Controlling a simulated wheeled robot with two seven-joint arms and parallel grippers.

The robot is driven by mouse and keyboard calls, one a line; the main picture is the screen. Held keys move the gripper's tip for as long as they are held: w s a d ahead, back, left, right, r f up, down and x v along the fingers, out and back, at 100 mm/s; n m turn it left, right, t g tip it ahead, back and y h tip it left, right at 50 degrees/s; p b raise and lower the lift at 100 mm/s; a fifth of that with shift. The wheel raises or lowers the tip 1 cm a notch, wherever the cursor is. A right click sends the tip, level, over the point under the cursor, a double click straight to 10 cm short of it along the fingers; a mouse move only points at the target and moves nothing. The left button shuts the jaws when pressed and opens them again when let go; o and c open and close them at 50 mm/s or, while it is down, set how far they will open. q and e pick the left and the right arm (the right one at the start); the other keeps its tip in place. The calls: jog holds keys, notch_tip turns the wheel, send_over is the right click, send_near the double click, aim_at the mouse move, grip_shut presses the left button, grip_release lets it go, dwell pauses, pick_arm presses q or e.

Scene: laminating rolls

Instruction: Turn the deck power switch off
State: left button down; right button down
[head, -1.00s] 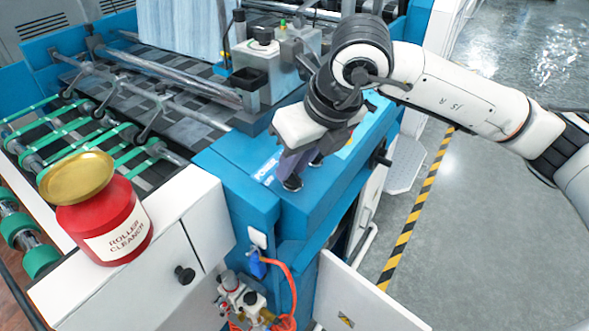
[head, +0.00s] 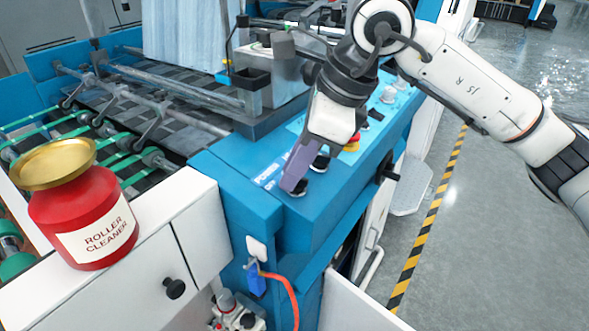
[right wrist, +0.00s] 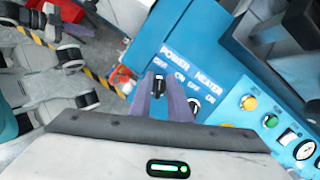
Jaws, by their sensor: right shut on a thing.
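The power switch (right wrist: 159,84) is a small black knob on the blue deck panel (right wrist: 200,30), below the white POWER label with its OFF and ON marks. It also shows in the head view (head: 298,190), partly covered by my fingers. My right gripper (right wrist: 161,90) reaches down to the panel with its purple-grey fingers on either side of this knob, shut on it. It shows in the head view too (head: 291,186). I cannot make out which mark the knob points to. My left gripper is in neither view.
The black heater knob (right wrist: 194,104) sits close beside my fingers. A red stop button (head: 352,143) and other buttons lie farther along the panel. A red roller cleaner pot (head: 85,220) with a gold lid stands on the white cabinet at left. A grey control box (head: 272,75) stands behind.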

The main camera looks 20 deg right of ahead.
jog(key=shift+s+d+f+n, duration=0.1)
jog(key=shift+f+n, duration=0.1)
jog(key=shift+n, duration=0.2)
jog(key=c, duration=1.9)
grip_release()
jog(key=shift+o, duration=0.2)
jog(key=shift+r, duration=0.15)
jog(key=shift+r, duration=0.3)
jog(key=v, duration=0.9)
jog(key=shift+d+r, duration=0.2)
jog(key=shift+r, duration=0.05)
